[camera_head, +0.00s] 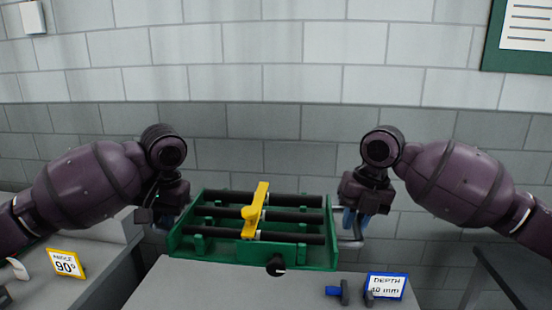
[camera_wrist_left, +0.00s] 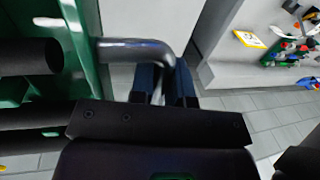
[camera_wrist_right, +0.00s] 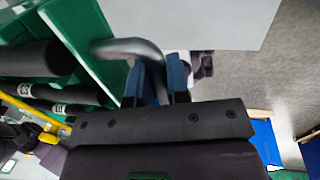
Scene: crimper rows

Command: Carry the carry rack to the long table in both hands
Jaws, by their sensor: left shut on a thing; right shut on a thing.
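The carry rack (camera_head: 306,259) is a green tray with several black bars lying across it and a yellow lever piece (camera_head: 254,212) near its middle. It appears in front of me, over or on a grey surface; I cannot tell whether it touches. My left gripper (camera_head: 163,218) is at the rack's left end, and in the left wrist view its blue fingers (camera_wrist_left: 163,88) are shut on a grey bent handle (camera_wrist_left: 135,48). My right gripper (camera_head: 354,220) is at the right end, its blue fingers (camera_wrist_right: 153,82) shut on the other grey handle (camera_wrist_right: 125,47).
A grey tabletop (camera_head: 190,290) lies below the rack. On it are a blue-and-black part (camera_head: 338,291) and a "DEPTH" sign (camera_head: 386,286). A yellow-edged "90°" sign (camera_head: 66,264) stands on a grey surface at left. A dark-edged table (camera_head: 515,270) is at right. A block wall rises behind.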

